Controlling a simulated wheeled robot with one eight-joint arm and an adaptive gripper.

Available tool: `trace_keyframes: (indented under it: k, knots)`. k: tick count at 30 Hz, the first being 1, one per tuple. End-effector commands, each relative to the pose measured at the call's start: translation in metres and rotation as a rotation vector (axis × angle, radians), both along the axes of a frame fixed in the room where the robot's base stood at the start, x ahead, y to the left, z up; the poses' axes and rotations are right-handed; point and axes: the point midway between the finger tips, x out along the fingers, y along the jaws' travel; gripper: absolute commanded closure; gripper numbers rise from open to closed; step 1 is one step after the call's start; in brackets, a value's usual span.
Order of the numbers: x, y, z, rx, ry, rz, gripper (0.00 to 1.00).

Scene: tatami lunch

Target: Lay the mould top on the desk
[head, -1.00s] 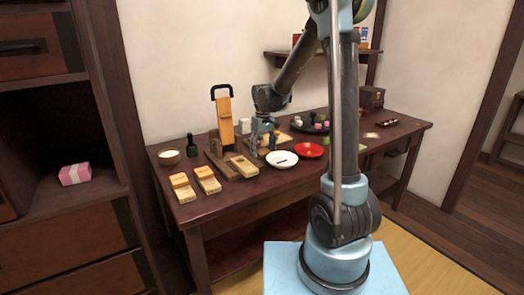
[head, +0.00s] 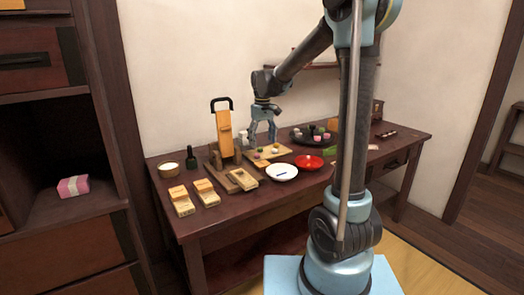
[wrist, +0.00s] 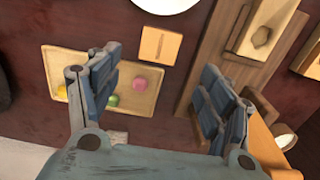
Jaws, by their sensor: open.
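A small square wooden block with a groove across it, which I take to be the mould top (wrist: 160,46), lies flat on the dark desk (wrist: 150,18). It also shows in the head view (head: 262,163), behind the white plate. The wooden mould (head: 243,179), with a shaped hollow in the wrist view (wrist: 262,34), rests on a brown board beside it. My gripper (head: 262,141) is above the desk, open and empty. In the wrist view its fingers (wrist: 162,82) are spread wide, and the block lies apart from them, ahead of the gap.
A wooden tray (wrist: 53,52) with coloured sweets is close to the block. A white plate (head: 282,173) and red dish (head: 308,162) stand in front. An upright orange board with a black handle (head: 223,130) stands left. Two wooden pieces (head: 181,201) (head: 205,193) lie front left.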

Motion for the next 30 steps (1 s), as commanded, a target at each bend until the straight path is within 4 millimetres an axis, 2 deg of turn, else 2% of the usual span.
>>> trace_keyframes:
  k: [7,11,20,30]
  knots:
    - [-0.002,-0.002,0.017,0.001,-0.001,-0.002,0.27]
    - [-0.014,-0.016,0.022,0.002,-0.007,-0.024,0.27]
    - [-0.078,-0.080,0.030,0.016,-0.043,-0.138,0.27]
    - [-0.159,-0.142,0.016,0.031,-0.089,-0.274,0.27]
